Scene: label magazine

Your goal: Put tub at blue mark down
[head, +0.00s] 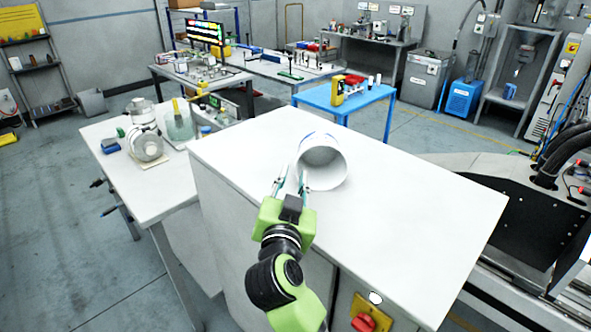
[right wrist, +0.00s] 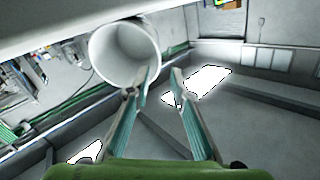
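The white tub (head: 324,166) is on the white worktop, its round open mouth turned towards me and its inside empty. A thin blue line (head: 318,134) shows at its far upper edge; I cannot tell if it is on the tub or is the mark on the worktop. My right gripper (head: 291,183) is at the tub's near left side, fingers apart, one finger overlapping the rim. In the right wrist view the tub (right wrist: 122,52) is beyond the left finger, with a gap between the fingertips (right wrist: 162,72). Contact is unclear. My left gripper is out of view.
The worktop (head: 420,205) is clear to the right of the tub. A lower white table (head: 150,195) at left holds jars and small items. A blue table (head: 350,103) stands behind. A red switch (head: 364,322) is on the cabinet front.

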